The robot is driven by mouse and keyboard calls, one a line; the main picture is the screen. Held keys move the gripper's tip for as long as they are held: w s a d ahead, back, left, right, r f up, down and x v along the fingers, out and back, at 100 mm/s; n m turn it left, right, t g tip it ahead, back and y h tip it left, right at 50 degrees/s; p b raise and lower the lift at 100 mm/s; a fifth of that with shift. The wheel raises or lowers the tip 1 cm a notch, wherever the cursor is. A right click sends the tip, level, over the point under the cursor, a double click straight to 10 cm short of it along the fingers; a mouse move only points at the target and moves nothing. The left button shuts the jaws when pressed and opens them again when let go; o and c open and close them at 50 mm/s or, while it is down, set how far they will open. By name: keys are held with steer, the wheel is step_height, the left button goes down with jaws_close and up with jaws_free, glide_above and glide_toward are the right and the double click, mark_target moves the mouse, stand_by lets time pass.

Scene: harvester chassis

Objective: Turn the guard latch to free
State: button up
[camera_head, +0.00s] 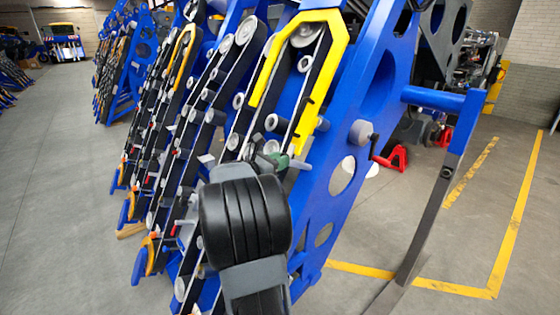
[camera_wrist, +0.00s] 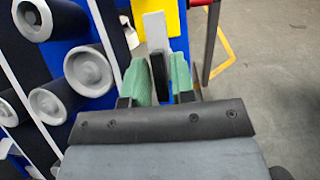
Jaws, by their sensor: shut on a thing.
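The yellow guard (camera_head: 331,62) arches over a row unit on the blue harvester chassis; its lower edge also shows in the wrist view (camera_wrist: 172,20). The guard latch, a grey plate (camera_wrist: 156,32) with a dark grip part, stands in front of the yellow edge and points down between my fingers. My gripper (camera_wrist: 161,82) has green pads on both sides of the dark part and is shut on it. In the head view my gripper (camera_head: 272,160) is at the guard's lower end, and my black wrist hides much of the latch.
Grey rollers (camera_wrist: 88,70) sit close on the left in the wrist view. Open floor (camera_head: 480,235) with yellow lines lies farther right.

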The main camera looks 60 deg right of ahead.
steer(key=shift+d, duration=0.15)
jaws_close()
steer(key=shift+f+m+g+y+b, duration=0.1)
steer(key=shift+m+g+y+b, duration=0.35)
steer(key=shift+m, duration=0.65)
steer(key=shift+f+m+g+y+b, duration=0.15)
steer(key=shift+m+g+b, duration=0.45)
steer(key=shift+m, duration=0.5)
steer(key=m+g+y, duration=0.1)
steer(key=m, duration=0.2)
steer(key=m+g+y, duration=0.1)
steer(key=m+y, duration=0.1)
steer(key=m, duration=0.2)
steer(key=shift+r+g, duration=0.2)
steer(key=shift+g, duration=0.15)
steer(key=m+y, duration=0.1)
steer(key=m, duration=0.1)
steer(key=m+y, duration=0.1)
steer(key=m, duration=0.2)
steer(key=shift+r+g+y, duration=0.1)
steer(key=shift+g+y, duration=0.2)
steer(key=shift+y, duration=0.1)
steer(key=m+y+p, duration=0.1)
steer(key=m+y, duration=0.1)
steer(key=m, duration=0.3)
steer(key=shift+t, duration=0.4)
steer(key=o, duration=0.6)
jaws_free()
